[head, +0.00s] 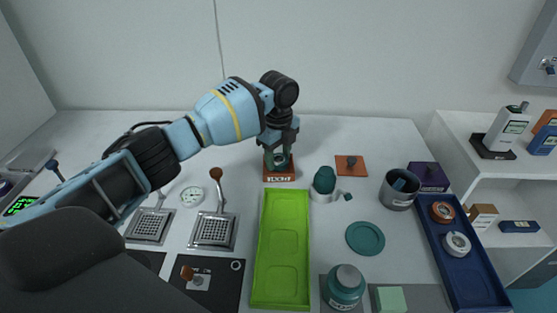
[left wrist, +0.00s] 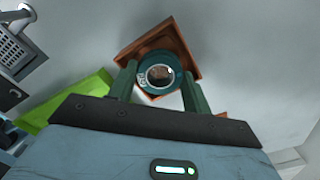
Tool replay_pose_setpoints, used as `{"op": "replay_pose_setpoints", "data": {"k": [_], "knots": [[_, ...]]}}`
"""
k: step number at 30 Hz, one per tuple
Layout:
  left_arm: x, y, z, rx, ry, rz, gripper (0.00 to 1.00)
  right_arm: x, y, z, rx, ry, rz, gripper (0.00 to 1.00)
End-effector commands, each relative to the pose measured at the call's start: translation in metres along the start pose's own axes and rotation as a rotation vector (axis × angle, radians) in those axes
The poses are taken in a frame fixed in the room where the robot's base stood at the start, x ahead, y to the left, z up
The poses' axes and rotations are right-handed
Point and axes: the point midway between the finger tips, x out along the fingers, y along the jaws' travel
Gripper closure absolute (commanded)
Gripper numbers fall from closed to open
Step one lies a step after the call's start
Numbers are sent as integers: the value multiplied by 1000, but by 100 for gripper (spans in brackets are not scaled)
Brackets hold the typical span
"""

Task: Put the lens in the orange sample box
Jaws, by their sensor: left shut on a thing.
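The lens (left wrist: 160,73), a round dark teal ring with a pale inner rim, is between the fingers of my left gripper (left wrist: 158,82) in the left wrist view. In the head view my left gripper (head: 279,158) points down at the back middle of the table, shut on the lens. The orange-brown sample box (head: 279,177), with a pale label on its front, is directly below it. In the left wrist view the box (left wrist: 187,45) shows around and behind the lens. I cannot tell whether the lens touches the box floor. My right gripper is not in view.
A flat orange square with a dark knob (head: 351,166) lies right of the box. A green tray (head: 283,244) lies in front. A teal-topped jar (head: 324,182), grey cup (head: 398,190) and blue tray (head: 463,262) stand to the right. The table behind the box is clear.

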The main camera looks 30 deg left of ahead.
Motion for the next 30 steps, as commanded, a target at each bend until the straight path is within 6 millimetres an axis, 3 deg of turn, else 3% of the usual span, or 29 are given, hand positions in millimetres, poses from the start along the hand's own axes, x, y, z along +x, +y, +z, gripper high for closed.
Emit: {"op": "replay_pose_setpoints", "data": {"k": [4,16,17,18,30], "knots": [[17,0,0,-1,0,-2,74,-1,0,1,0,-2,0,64],[22,0,0,0,1,-1,74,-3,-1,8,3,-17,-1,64],[22,0,0,0,0,-2,49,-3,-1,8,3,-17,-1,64],[21,0,0,0,0,-2,43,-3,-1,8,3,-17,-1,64],[14,-1,0,-1,0,-4,42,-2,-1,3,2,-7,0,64]]}}
